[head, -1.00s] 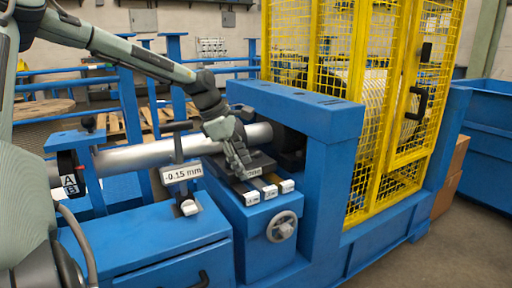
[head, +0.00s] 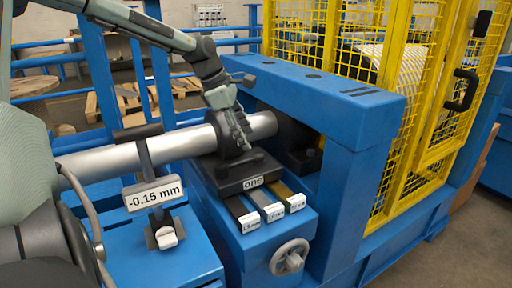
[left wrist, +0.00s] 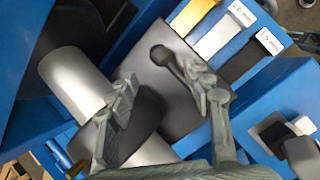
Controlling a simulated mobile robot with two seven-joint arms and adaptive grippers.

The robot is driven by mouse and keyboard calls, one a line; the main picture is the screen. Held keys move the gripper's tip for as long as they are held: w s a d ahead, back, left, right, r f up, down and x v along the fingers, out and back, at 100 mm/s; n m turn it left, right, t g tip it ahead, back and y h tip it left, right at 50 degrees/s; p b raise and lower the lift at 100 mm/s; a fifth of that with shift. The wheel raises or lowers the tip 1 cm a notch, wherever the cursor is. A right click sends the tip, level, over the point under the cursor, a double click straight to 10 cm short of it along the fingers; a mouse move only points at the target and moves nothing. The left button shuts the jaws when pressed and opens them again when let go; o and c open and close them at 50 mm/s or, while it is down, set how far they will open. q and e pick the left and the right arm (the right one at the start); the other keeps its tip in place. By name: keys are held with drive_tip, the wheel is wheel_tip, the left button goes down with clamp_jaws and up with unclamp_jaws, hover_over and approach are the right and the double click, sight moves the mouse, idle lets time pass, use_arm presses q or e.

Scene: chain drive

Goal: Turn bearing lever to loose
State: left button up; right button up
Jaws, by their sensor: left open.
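The black bearing block (head: 232,168), labelled ONE, sits on the blue stand around the silver shaft (head: 150,154). My left gripper (head: 238,130) is over the top of the bearing, fingers pointing down. In the left wrist view the left gripper (left wrist: 160,95) is open, with its fingers apart above the dark bearing housing (left wrist: 145,118). A short dark lever with a round knob (left wrist: 163,54) shows beside the right-hand finger, which partly hides it. I cannot tell whether they touch. The lever's setting cannot be read. My right gripper is not in view.
A gauge with a -0.15 mm sign (head: 153,195) stands at the shaft's left. Several labelled shim strips (head: 273,211) and a handwheel (head: 289,257) are at the stand's front. A blue frame (head: 330,95) and yellow cage (head: 440,120) close off the right.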

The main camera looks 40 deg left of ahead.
sight(256, 153)
use_arm(q)
drive_tip(key=x, duration=0.7)
drive_tip(key=shift+f, duration=0.25)
drive_tip(key=shift+c, duration=0.3)
clamp_jaws()
